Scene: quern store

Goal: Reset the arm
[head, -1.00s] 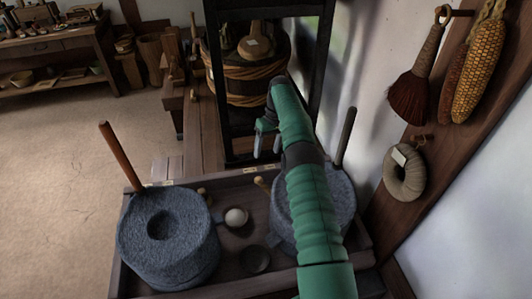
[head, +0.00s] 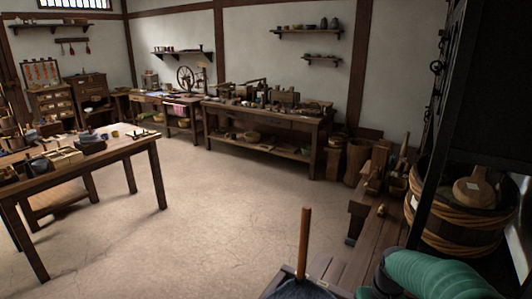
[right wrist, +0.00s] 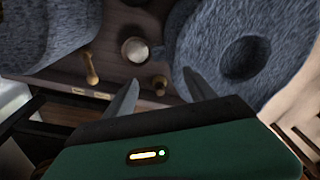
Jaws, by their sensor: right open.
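My right gripper (right wrist: 160,77) shows in the right wrist view with its two fingers apart and nothing between them. It is over a wooden tray (right wrist: 112,65) with two grey quern stones. One stone (right wrist: 275,25) with a dark central hole is at the right, close to the right finger in the picture; contact cannot be told. The other stone (right wrist: 38,35) is at the upper left. In the head view only part of my green right arm shows at the lower right, and the gripper cannot be made out there. My left gripper is in neither view.
A pale round object (right wrist: 135,50) and two wooden pegs (right wrist: 90,68) lie between the stones. In the head view an upright wooden handle (head: 304,243) rises at the bottom. A roped barrel (head: 465,215) stands at the right. A table (head: 85,160) is at left; the floor between is clear.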

